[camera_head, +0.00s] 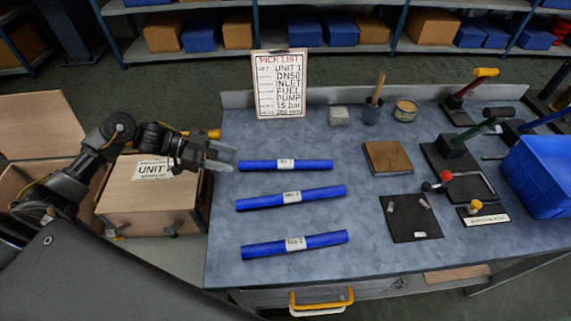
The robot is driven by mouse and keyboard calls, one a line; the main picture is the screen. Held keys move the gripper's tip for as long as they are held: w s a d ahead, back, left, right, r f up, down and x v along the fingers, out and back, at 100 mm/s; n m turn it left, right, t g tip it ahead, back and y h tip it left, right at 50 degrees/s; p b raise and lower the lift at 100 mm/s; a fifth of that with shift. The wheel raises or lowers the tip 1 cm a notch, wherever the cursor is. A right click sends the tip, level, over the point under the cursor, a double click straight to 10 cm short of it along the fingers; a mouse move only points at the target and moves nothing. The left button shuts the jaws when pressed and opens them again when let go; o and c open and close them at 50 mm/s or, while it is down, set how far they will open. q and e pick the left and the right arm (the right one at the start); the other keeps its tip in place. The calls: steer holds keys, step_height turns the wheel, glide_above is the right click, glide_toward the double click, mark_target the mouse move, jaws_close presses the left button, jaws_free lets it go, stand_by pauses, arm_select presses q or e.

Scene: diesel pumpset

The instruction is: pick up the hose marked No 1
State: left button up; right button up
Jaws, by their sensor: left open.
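Three blue hoses with white labels lie roughly crosswise on the grey-blue workbench (330,225). The far hose (315,164) has a label that seems to read No 1, but the print is very small. The middle hose (320,193) and the near hose (325,240) have labels I cannot read surely. My left gripper (226,157) is open and empty, its fingers pointing right, just left of the far hose's left end. I cannot tell its exact height or whether it touches the hose. My right gripper is not in view.
A pick list board (279,85) stands at the bench's back. A wooden box marked UNIT 1 (150,205) is left of the bench. A brown block (387,157), black mat (410,222), levers and blue bin (543,178) occupy the right. Bare bench surrounds the hoses.

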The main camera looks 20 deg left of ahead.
mark_target(250, 162)
arm_select(q)
steer(key=shift+x, duration=1.2)
steer(key=shift+w+d+f, duration=0.1)
steer(key=shift+w+d, duration=0.05)
steer(key=shift+d, duration=0.2)
steer(key=x, duration=0.1)
steer(key=p+x, duration=0.1)
steer(key=x, duration=0.2)
steer(key=shift+w+d+p, duration=0.2)
steer(key=shift+d+p, duration=0.1)
steer(key=shift+p, duration=0.05)
steer(key=shift+d, duration=0.2)
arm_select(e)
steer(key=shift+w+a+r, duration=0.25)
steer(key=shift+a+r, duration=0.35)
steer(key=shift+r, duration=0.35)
arm_select(q)
steer(key=shift+c, duration=0.2)
jaws_close()
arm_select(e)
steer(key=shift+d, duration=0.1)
